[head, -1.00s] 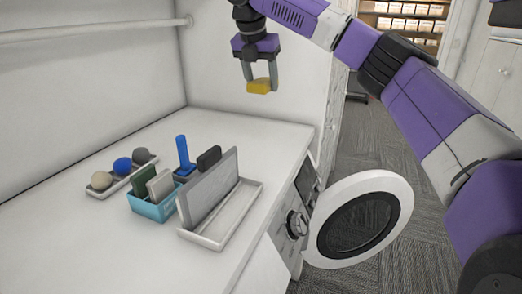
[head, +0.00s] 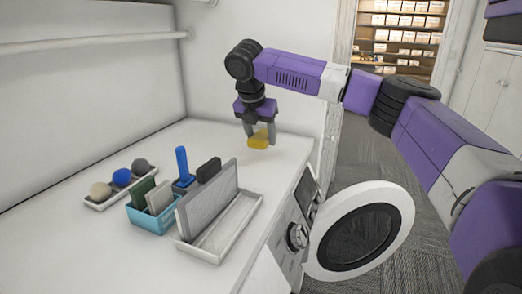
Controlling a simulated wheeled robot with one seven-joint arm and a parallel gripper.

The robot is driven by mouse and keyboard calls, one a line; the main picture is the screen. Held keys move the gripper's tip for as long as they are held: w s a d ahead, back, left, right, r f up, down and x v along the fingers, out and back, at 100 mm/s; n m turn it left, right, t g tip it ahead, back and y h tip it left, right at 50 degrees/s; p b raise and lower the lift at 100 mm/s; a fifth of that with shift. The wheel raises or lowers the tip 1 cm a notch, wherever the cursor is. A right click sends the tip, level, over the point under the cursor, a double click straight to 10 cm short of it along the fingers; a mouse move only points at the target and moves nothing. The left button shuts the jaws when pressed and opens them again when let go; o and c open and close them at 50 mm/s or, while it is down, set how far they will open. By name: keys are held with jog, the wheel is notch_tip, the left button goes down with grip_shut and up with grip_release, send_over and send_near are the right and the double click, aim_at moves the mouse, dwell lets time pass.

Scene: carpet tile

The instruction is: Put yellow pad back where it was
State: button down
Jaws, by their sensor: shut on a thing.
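My gripper (head: 260,136) is shut on the yellow pad (head: 258,141), near the far right part of the white counter. The pad is low over the counter top; I cannot tell whether it touches. A blue caddy (head: 150,223) stands on the counter, nearer than the gripper and to its left. It holds a dark green pad (head: 143,191) and a light grey pad (head: 159,195). A blue upright handle (head: 182,162) and a black pad (head: 209,169) stand behind and beside it; their lower parts are partly hidden.
A white tray (head: 236,231) with a grey upright panel (head: 208,198) stands right of the caddy. A small tray (head: 99,203) with three balls is at left. An open round door (head: 402,225) juts out below the counter. The counter's far middle is clear.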

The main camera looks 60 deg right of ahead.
aim_at(259, 137)
jog(key=shift+f+p, duration=0.7)
jog(key=shift+f, duration=1.65)
jog(key=shift+f, duration=0.15)
jog(key=c, duration=0.6)
grip_release()
jog(key=shift+o, duration=0.2)
jog(key=shift+f+b, duration=0.3)
jog(key=shift+b, duration=0.75)
jog(key=v, duration=0.8)
jog(key=shift+d+r, duration=0.25)
